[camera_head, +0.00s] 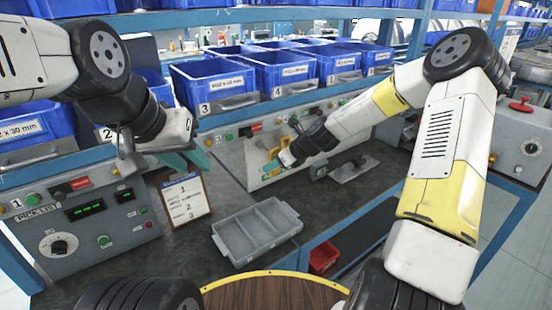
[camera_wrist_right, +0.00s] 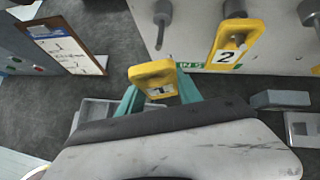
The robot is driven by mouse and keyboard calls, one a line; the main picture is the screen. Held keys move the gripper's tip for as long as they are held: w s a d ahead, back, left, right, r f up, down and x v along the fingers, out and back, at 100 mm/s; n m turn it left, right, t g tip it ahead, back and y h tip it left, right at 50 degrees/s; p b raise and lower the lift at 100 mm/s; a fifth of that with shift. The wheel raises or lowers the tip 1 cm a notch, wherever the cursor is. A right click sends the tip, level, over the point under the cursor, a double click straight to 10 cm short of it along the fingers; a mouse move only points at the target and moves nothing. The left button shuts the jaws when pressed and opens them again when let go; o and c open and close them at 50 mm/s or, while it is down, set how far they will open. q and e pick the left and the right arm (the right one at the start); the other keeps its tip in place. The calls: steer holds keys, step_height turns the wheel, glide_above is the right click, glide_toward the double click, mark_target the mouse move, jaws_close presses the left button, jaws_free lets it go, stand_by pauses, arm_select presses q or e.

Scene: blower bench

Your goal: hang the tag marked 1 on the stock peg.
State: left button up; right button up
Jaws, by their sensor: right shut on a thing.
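My right gripper (camera_wrist_right: 158,96) has its teal fingers shut on a yellow tag (camera_wrist_right: 153,72). The tag's white label is mostly hidden, so its number cannot be read. A yellow tag marked 2 (camera_wrist_right: 234,45) hangs on a peg to the right of it, on a pale panel (camera_wrist_right: 190,40). A bare grey peg (camera_wrist_right: 163,14) sticks out above the held tag, apart from it. In the head view my right gripper (camera_head: 272,170) is low before this panel. My left gripper (camera_head: 192,155) is above the bench near the clipboard; its opening is unclear.
A grey compartment tray (camera_head: 257,232) and a clipboard (camera_head: 186,198) stand on the dark bench. Blue bins (camera_head: 215,82) line the shelf above the panel. A small grey device (camera_head: 319,171) and a plate (camera_head: 355,169) lie right of my right gripper. A red bin (camera_head: 323,257) sits lower down.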

steer(key=shift+w+a+f, duration=0.15)
steer(key=shift+w+a, duration=0.4)
steer(key=shift+w, duration=0.25)
steer(key=shift+w+a+f, duration=0.1)
steer(key=shift+w+a, duration=0.4)
steer(key=shift+w, duration=0.35)
steer(key=shift+w+a+f, duration=0.15)
steer(key=shift+w+a, duration=0.4)
steer(key=shift+w, duration=0.25)
steer(key=o, duration=1.4)
steer(key=shift+o, duration=0.2)
